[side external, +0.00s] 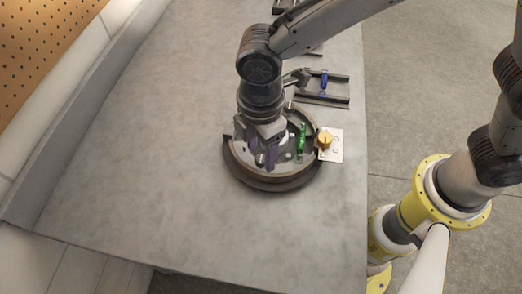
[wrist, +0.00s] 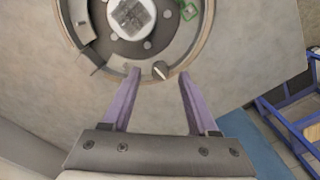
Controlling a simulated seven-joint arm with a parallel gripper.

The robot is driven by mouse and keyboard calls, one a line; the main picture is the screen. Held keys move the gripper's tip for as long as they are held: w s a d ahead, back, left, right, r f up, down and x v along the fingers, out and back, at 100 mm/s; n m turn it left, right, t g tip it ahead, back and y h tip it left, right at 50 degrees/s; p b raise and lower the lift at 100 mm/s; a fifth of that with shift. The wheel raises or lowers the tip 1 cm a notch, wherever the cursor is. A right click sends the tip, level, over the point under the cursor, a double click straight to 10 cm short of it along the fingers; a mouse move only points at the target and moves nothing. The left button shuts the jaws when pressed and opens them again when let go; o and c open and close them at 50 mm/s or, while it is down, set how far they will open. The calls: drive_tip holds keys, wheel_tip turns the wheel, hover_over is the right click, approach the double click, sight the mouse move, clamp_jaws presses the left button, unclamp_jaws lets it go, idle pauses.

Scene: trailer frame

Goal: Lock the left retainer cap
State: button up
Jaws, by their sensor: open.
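A round drum-brake assembly (side external: 273,183) with a dark rim lies on the grey bench; it also shows at the top of the wrist view (wrist: 110,42).
A green part (side external: 301,142) lies on the assembly's right side. A yellow knob (side external: 325,141) stands on a white lettered plate (side external: 337,153) beside it. A black rack with a blue part (side external: 324,83) is behind. The bench (side external: 150,150) is clear to the left.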

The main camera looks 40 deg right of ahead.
drive_tip(key=shift+f, duration=0.8)
drive_tip(key=shift+c, duration=0.3)
clamp_jaws()
